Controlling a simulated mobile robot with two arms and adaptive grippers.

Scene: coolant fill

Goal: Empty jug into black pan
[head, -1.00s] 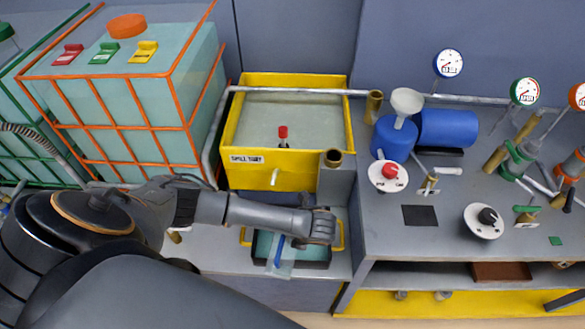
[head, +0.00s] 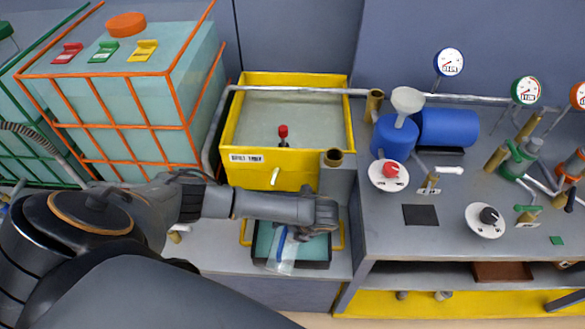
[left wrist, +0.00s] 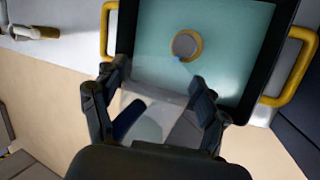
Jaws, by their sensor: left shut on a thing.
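The clear jug (head: 283,258) with a blue strip on it is over the black pan (head: 318,264), tilted. In the left wrist view the jug (left wrist: 150,112) is between the fingers, with its dark blue part at the left. The pan also shows there, with a yellow handle (left wrist: 104,30) on each side and teal liquid (left wrist: 225,45) inside. My left gripper (left wrist: 160,95) is shut on the jug above the pan's near edge; it shows in the head view (head: 318,218). I cannot tell how much liquid is in the jug. My right gripper is not in view.
A yellow tank (head: 240,170) of pale liquid stands behind the pan, with a small tap at its front. The grey workbench (head: 450,225) with dials stands to the right.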

